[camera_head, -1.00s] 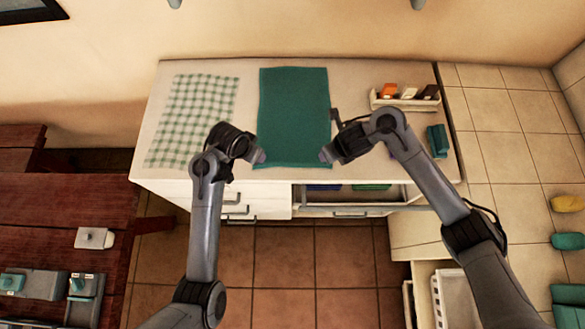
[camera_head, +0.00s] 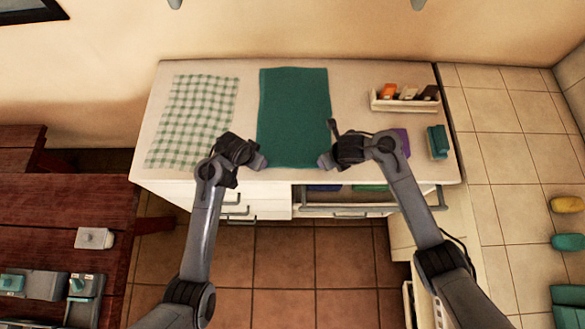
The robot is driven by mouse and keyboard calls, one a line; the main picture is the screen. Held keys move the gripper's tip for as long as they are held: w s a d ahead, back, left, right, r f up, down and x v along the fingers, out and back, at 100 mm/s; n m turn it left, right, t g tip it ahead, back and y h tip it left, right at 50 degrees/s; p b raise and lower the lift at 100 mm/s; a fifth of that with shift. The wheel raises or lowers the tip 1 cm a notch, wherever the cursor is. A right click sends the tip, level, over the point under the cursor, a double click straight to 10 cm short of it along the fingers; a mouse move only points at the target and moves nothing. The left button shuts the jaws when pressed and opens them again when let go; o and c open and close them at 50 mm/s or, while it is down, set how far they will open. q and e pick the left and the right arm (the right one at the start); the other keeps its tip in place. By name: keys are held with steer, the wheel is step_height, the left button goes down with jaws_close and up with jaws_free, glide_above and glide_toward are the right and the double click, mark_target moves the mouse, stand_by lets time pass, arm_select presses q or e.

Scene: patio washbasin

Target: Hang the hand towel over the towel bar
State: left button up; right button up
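A plain teal towel (camera_head: 293,115) lies flat on the pale counter, its lower edge near the counter's front edge. A green-and-white checked cloth (camera_head: 195,118) lies flat to its left; which one is the hand towel is not certain. My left gripper (camera_head: 259,163) is at the teal towel's lower left corner and my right gripper (camera_head: 325,163) at its lower right corner. Their fingers are too small to tell whether they are open or touch the cloth.
An open drawer (camera_head: 400,199) with blue and green contents juts out under the counter's front. A small caddy (camera_head: 405,102), a teal block (camera_head: 437,142) and a purple item (camera_head: 403,138) are at the right. A dark red wooden table (camera_head: 60,220) stands left.

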arm_select(q)
steer(key=shift+f, duration=0.2)
arm_select(e)
steer(key=shift+f, duration=0.2)
steer(key=shift+c, duration=0.2)
arm_select(q)
steer(key=shift+a, duration=0.1)
jaws_close()
arm_select(e)
steer(key=shift+f, duration=0.1)
jaws_close()
steer(key=shift+d, duration=0.1)
arm_select(q)
steer(key=shift+r, duration=0.1)
